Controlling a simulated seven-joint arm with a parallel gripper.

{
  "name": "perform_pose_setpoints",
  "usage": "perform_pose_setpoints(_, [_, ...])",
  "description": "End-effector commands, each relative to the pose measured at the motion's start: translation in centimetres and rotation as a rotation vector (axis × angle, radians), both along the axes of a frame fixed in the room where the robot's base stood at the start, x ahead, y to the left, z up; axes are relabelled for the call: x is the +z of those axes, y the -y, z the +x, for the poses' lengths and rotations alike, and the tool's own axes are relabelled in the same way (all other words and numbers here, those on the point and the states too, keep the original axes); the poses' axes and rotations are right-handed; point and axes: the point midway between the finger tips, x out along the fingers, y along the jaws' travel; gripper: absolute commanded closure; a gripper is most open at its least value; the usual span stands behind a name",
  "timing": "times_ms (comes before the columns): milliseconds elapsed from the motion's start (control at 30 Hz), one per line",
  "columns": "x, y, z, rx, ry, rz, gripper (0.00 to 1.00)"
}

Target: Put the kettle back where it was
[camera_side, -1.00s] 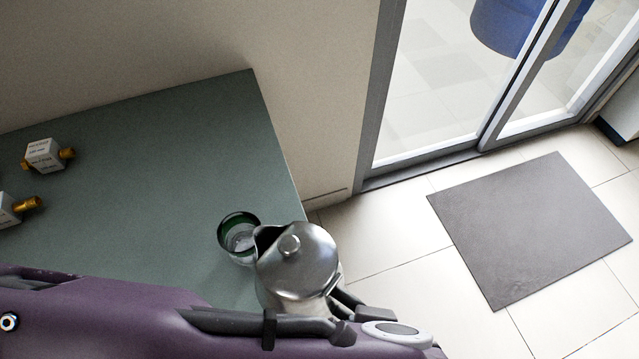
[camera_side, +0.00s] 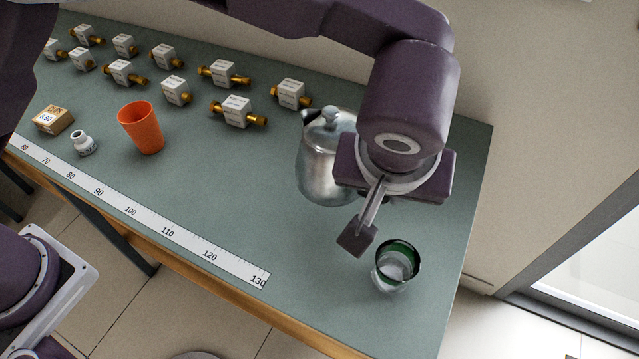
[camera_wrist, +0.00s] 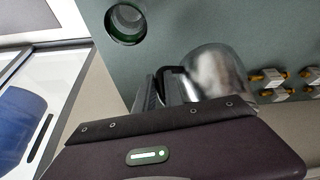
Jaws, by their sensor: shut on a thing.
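The shiny metal kettle (camera_side: 322,165) is upright near the right end of the green table, partly hidden by my wrist. It also shows in the wrist view (camera_wrist: 212,75). My gripper (camera_side: 356,228) is shut on the kettle at its dark handle (camera_wrist: 168,82); the grip itself is mostly hidden. I cannot tell whether the kettle's base touches the table. A green-rimmed glass (camera_side: 397,268) with clear contents stands apart from the kettle, near the table's right front corner. It also shows in the wrist view (camera_wrist: 126,22).
Several white-and-brass valves (camera_side: 236,111) stand left of the kettle and along the back. An orange cup (camera_side: 141,128), a small white jar (camera_side: 83,143) and a box (camera_side: 53,120) are at left. A ruler strip (camera_side: 130,211) lies along the front edge. The middle is clear.

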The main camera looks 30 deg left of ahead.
Motion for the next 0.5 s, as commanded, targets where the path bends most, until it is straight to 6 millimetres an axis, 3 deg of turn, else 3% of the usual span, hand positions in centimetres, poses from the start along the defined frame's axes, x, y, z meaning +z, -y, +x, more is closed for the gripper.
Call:
perform_pose_setpoints(100, [0.2, -3.5, 2.6, 0.12, 0.005, -0.005, 1.0])
perform_pose_setpoints(200, [0.4, -5.6, 4.0, 0.195, 0.007, -0.011, 1.0])
perform_pose_setpoints(367, [0.4, -7.5, 5.1, 0.263, 0.008, -0.017, 1.0])
perform_pose_setpoints(500, [-2.1, -7.8, 5.2, 0.273, 0.004, -0.015, 1.0])
